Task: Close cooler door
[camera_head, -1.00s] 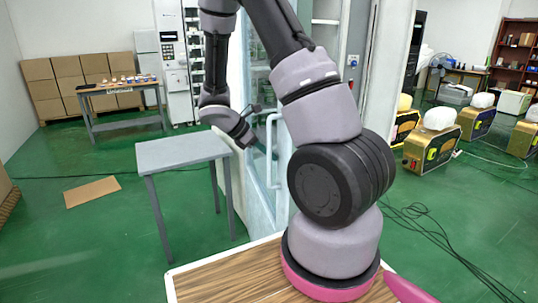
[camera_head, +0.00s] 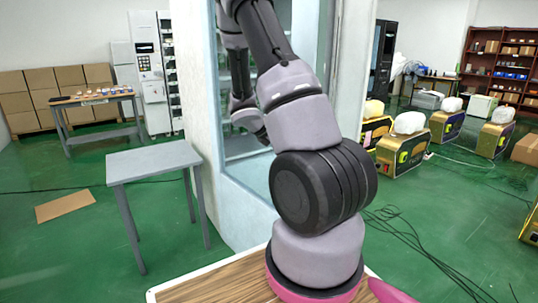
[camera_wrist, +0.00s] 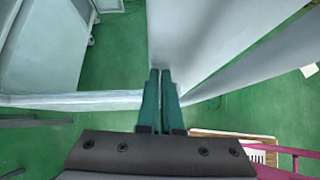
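The cooler (camera_head: 208,110) is a tall pale cabinet in the middle of the head view. Its front has a bluish frame and glass, with shelves showing inside. My arm covers much of this front, and I cannot tell how far the door stands open. No handle shows now. The wrist end of my arm is dark and grey in front of the glass; its fingertips cannot be made out there. In the wrist view my gripper (camera_wrist: 160,72) has its green fingers together with nothing visible between them. A pale upright panel (camera_wrist: 210,35) is just beyond the fingertips.
A grey table (camera_head: 150,160) stands left of the cooler. A workbench (camera_head: 95,98) and cardboard boxes (camera_head: 60,78) are at the back left. Gold machines (camera_head: 402,150) stand at right, with black cables (camera_head: 410,225) on the floor. Green floor is free between.

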